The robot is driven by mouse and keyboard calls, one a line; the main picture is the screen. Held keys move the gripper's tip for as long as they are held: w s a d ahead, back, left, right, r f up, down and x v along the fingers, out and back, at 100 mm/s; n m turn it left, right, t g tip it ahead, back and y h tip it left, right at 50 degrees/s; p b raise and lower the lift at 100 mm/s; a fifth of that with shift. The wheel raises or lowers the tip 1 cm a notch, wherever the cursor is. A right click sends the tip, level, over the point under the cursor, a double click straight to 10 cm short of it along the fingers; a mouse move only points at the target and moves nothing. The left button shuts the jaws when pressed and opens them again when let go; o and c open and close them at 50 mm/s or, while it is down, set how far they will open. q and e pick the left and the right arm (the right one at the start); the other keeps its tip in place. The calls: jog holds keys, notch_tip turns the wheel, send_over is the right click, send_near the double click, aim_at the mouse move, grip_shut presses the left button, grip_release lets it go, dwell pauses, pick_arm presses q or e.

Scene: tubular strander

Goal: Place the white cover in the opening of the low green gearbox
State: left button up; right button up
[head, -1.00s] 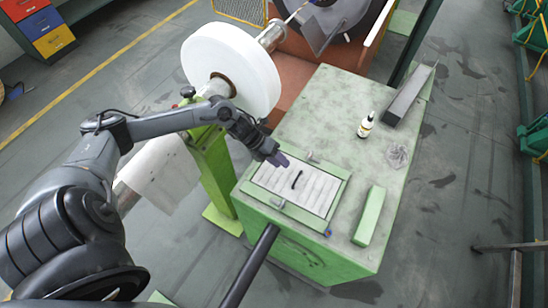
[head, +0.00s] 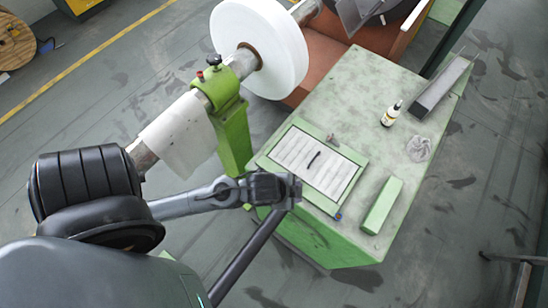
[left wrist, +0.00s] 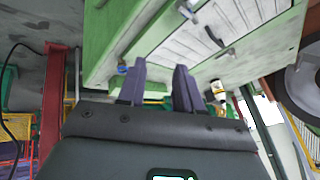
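The white slatted cover (head: 318,170) with its dark handle (head: 313,159) lies within the green rim on top of the low green gearbox (head: 400,85). It looks level there; whether it is fully seated cannot be told. In the left wrist view the cover (left wrist: 236,22) is at the upper right, with its handle (left wrist: 214,37) in sight. My left gripper (head: 292,188) is beside the gearbox's near left edge, apart from the cover. In the left wrist view its two fingers (left wrist: 159,85) stand apart with nothing between them. My right gripper is not in view.
A green block (head: 382,205), a small bottle (head: 391,114), a crumpled rag (head: 419,148) and a grey tray (head: 440,88) lie on the gearbox top. A green post (head: 232,130) and a white reel (head: 258,45) stand to its left.

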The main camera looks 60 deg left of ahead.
pick_arm(q)
jog(key=s+r+n+g, duration=0.1)
jog(key=s+n+g, duration=0.1)
jog(key=s+n, duration=0.3)
jog(key=shift+s+a+r+n+g, duration=0.2)
jog(key=shift+s+n+g, duration=0.15)
jog(key=shift+s, duration=0.65)
notch_tip(320, 180, up, 8)
jog(key=p, duration=0.8)
jog(key=shift+r, duration=0.15)
jog(key=shift+w, duration=0.15)
